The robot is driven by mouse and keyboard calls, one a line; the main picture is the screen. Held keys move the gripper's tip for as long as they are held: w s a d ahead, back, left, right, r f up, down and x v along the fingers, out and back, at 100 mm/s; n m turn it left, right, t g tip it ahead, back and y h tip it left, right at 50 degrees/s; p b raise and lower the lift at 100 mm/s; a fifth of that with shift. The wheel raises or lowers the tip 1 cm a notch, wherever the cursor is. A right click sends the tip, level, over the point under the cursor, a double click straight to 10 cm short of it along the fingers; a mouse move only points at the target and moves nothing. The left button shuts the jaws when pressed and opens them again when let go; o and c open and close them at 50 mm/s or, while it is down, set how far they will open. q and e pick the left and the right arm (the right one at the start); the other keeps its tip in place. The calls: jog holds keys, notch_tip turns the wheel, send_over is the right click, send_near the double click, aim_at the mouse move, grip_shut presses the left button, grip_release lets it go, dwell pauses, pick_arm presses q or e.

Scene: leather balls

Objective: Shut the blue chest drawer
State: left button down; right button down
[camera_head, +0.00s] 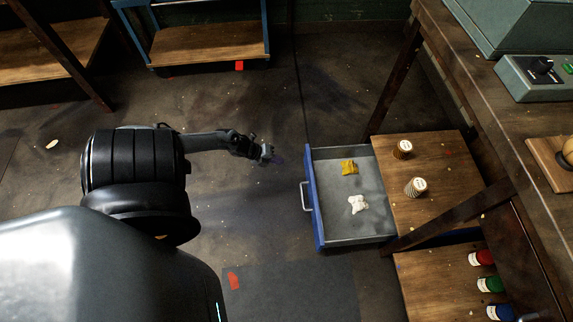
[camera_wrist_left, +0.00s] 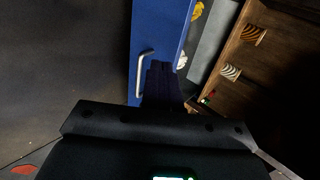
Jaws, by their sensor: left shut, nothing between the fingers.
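The blue chest drawer (camera_head: 347,223) stands pulled out to the left from under the wooden workbench in the head view. Its blue front panel (camera_head: 315,197) carries a silver handle (camera_head: 305,196) on its left face. In the left wrist view the blue front (camera_wrist_left: 166,40) and the handle (camera_wrist_left: 143,72) show beyond my dark fingers (camera_wrist_left: 160,75). My right gripper is out of view.
The chest's wooden top (camera_head: 433,160) holds two striped spools (camera_head: 403,149) (camera_head: 416,187). Red, green and blue jars stand on a lower shelf (camera_head: 430,285). A dark bench leg (camera_head: 450,217) crosses near the drawer. The floor left of the drawer is mostly clear.

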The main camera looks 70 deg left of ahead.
pick_arm(q)
jog(key=w+d+r+b+x, duration=0.1)
jog(key=r+b+x, duration=0.1)
jog(key=b+x, duration=0.6)
jog(key=x, duration=0.4)
jog(key=shift+w, duration=0.4)
jog(key=shift+a, duration=0.1)
